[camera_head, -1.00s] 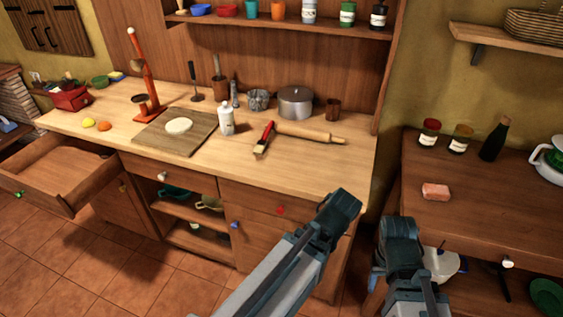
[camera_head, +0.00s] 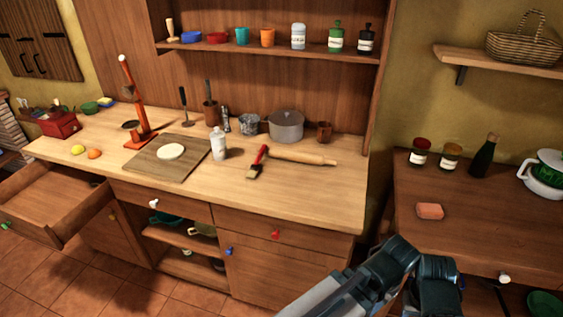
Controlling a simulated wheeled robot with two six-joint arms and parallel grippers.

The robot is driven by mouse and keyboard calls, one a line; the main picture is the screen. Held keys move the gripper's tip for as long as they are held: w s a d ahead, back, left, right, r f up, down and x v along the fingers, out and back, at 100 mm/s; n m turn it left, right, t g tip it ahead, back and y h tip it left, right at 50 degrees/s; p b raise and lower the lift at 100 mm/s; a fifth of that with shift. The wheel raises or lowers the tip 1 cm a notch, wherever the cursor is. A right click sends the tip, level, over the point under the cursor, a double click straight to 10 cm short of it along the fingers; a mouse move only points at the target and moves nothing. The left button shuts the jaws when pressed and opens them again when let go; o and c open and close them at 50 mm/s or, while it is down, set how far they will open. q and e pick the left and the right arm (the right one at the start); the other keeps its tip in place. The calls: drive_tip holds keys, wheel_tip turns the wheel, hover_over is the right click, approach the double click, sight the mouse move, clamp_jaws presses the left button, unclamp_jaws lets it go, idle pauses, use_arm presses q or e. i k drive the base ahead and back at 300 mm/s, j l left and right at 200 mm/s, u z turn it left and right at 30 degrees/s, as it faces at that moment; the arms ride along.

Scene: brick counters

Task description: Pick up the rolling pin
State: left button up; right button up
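The rolling pin (camera_head: 301,155) is pale wood and lies on the right part of the light wooden counter (camera_head: 310,195). Its right handle points toward the counter's right end. Its left end lies close to a red-handled brush (camera_head: 257,163); I cannot tell whether they touch. Nothing holds the pin. Grey and dark blue links of my arms show at the bottom right, below and in front of the counter, well apart from the pin. I can make out no gripper fingers.
A white bottle (camera_head: 218,144) and a board with dough (camera_head: 150,163) are to the left. An open drawer (camera_head: 50,200) juts out at the far left. The counter before the pin is clear.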

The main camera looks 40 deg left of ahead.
sight(315, 160)
drive_tip(key=k+j+z, duration=0.1)
drive_tip(key=j+z, duration=0.25)
drive_tip(key=k+j+z, duration=0.2)
drive_tip(key=z, duration=0.15)
drive_tip(key=k+j+z, duration=0.2)
drive_tip(key=k+j, duration=0.3)
drive_tip(key=j, duration=0.2)
drive_tip(key=k+j+z, duration=0.15)
drive_tip(key=k+j, duration=0.4)
drive_tip(key=j, duration=0.8)
drive_tip(key=i+j, duration=0.1)
